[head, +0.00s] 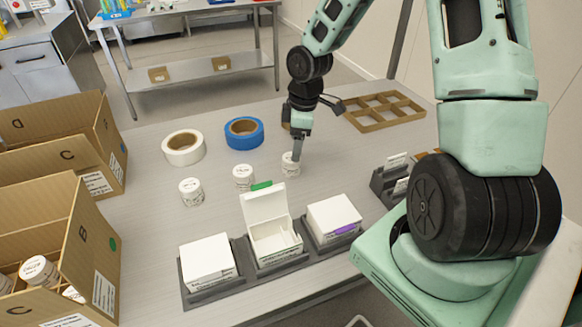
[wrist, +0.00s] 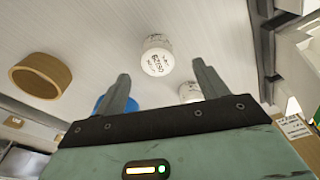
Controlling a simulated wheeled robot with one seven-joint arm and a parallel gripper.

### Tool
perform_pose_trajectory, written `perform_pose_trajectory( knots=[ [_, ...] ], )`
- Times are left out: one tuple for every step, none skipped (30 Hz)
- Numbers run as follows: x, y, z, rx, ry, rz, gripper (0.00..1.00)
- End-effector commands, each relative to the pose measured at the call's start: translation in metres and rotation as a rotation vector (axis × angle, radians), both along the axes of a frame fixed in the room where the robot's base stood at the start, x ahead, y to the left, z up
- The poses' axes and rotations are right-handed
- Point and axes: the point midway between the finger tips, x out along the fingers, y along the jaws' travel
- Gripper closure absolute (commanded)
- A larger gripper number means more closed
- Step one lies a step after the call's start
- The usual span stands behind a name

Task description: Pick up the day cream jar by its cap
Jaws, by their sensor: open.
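Several small white jars with white caps stand upright on the grey table. In the head view one is at the left (head: 190,192), one in the middle (head: 243,177) and one at the right (head: 291,166). Which is the day cream jar I cannot tell; the print is too small. My gripper (head: 298,150) points down over the right jar and partly covers it. In the wrist view my gripper (wrist: 161,75) is open and empty. One jar (wrist: 157,58) shows beyond the gap between the fingertips, its printed cap visible.
A white tape roll (head: 169,151) and a blue one (head: 229,139) lie behind the jars. White boxes, the middle box (head: 250,208) open, stand in a dark holder in front. Cardboard cartons (head: 96,235) stand at left, and a brown divided tray (head: 379,122) lies behind right.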

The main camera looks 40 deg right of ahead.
Motion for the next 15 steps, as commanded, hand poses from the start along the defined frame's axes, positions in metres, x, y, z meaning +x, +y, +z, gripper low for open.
perform_pose_trajectory(
  knots=[
    [0.0, 0.002, -0.011, 0.0, 0.003, 0.002, 0.28],
    [0.001, 0.002, -0.015, 0.001, 0.003, 0.002, 0.28],
    [0.001, 0.002, -0.02, 0.001, 0.001, 0.001, 0.28],
    [0.002, 0.003, -0.023, 0.0, 0.001, 0.001, 0.28],
    [0.002, 0.003, -0.025, 0.0, 0.001, 0.001, 0.28],
    [0.002, 0.003, -0.027, 0.0, 0.001, 0.001, 0.28],
    [0.002, 0.003, -0.029, 0.0, 0.0, 0.001, 0.28],
    [0.003, 0.003, -0.03, 0.0, 0.0, 0.0, 0.28],
    [0.003, 0.003, -0.032, 0.0, 0.0, 0.0, 0.28],
    [0.004, 0.004, -0.034, 0.0, 0.0, 0.001, 0.28],
    [0.004, 0.004, -0.037, 0.001, 0.001, 0.001, 0.28],
    [0.006, 0.005, -0.043, 0.0, 0.002, 0.001, 0.28],
    [0.007, 0.006, -0.047, 0.001, 0.003, 0.001, 0.28],
    [0.008, 0.006, -0.052, 0.001, 0.003, 0.002, 0.28],
    [0.01, 0.007, -0.058, 0.0, 0.002, 0.002, 0.28]
  ],
)
